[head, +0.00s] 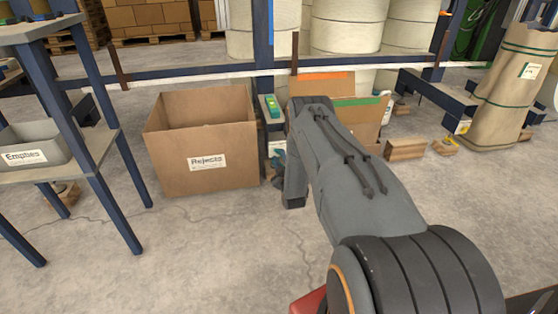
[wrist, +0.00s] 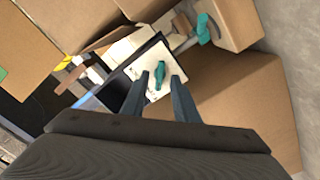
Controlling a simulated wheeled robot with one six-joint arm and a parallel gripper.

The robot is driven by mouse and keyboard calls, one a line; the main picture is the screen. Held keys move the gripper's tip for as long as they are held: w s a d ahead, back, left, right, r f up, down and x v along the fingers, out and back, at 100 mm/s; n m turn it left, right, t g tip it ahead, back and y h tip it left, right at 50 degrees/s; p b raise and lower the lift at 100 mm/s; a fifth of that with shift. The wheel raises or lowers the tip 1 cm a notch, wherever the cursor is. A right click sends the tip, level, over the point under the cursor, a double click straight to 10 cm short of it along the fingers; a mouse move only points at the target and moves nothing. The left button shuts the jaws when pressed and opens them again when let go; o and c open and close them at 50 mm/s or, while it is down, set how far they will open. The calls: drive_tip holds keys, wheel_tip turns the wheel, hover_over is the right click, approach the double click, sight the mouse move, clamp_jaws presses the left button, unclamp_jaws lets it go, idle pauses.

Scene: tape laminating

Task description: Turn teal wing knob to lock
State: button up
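A teal wing knob (wrist: 160,76) stands on a white plate (wrist: 138,50) in the wrist view. My gripper (wrist: 161,82) is open, with one finger on each side of the knob in that picture. There are visible gaps between the knob and both fingers; I cannot tell how deep the fingertips reach. A second teal part (wrist: 203,28) shows farther up on a pale fitting. In the head view my arm hides most of the gripper and the wing knob. A green-teal item (head: 272,106) sits on a post beside the large box.
An open cardboard box (head: 205,150) labelled Rejects stands left of my arm. More cartons (head: 405,150) lie to the right. A blue rack with a grey Empties bin (head: 30,150) is at far left. A rail (head: 190,76) crosses behind. Floor in front is clear.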

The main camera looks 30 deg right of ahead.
drive_tip(key=shift+w+d, duration=0.15)
drive_tip(key=shift+w, duration=0.3)
drive_tip(key=shift+c, duration=0.4)
clamp_jaws()
